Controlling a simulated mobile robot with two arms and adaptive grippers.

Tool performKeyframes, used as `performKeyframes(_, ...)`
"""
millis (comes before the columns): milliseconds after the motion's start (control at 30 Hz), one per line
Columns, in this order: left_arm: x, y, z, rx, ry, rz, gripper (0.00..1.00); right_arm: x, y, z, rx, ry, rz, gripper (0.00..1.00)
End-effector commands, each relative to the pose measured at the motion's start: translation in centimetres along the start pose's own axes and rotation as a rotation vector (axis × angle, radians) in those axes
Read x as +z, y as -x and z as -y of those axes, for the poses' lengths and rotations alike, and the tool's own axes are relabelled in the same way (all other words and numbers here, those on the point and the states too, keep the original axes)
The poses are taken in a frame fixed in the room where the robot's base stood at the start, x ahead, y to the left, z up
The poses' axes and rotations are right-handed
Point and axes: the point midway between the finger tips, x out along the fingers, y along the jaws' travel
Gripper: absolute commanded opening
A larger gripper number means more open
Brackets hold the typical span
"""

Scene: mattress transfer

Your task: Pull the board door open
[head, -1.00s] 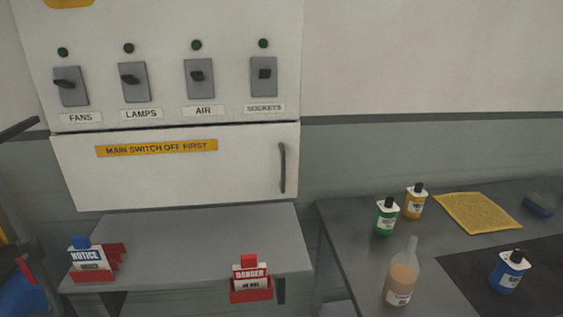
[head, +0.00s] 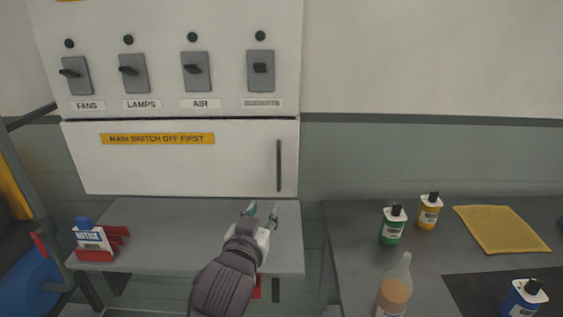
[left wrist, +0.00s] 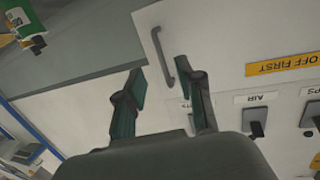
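The board door (head: 180,160) is a white panel below the switches, with a yellow label reading "MAIN SWITCH OFF FIRST". It looks shut. Its dark upright handle (head: 279,165) is near the right edge. My left gripper (head: 262,210) is open and empty, below and a little left of the handle, over the grey shelf. In the left wrist view, the open fingers (left wrist: 163,88) point toward the door (left wrist: 205,40), and the handle (left wrist: 160,55) lies beyond them, apart from them. My right gripper is not in view.
Switches (head: 195,72) sit above.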

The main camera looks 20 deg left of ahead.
Motion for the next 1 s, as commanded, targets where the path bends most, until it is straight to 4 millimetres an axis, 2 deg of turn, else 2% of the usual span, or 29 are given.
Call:
performKeyframes(33,-2.2,0.1,0.0,-0.003,0.011,-0.053,0.37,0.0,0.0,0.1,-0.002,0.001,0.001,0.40)
performKeyframes(100,-3.8,0.3,0.0,-0.005,0.021,-0.094,0.37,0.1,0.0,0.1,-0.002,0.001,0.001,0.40)
performKeyframes(200,-4.8,-0.1,0.0,-0.008,0.024,-0.117,0.37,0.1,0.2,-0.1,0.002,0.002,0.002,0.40)
performKeyframes(367,-5.1,-2.2,0.0,-0.008,0.024,-0.115,0.37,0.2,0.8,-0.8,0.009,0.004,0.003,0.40)
performKeyframes(600,-5.7,-7.4,0.1,-0.008,0.021,-0.113,0.37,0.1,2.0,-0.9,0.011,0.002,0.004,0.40)
performKeyframes(800,-6.0,-11.0,0.1,-0.007,0.023,-0.112,0.37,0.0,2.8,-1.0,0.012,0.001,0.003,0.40)
performKeyframes(1000,-6.1,-13.0,0.1,-0.007,0.024,-0.112,0.37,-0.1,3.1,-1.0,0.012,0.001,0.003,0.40)
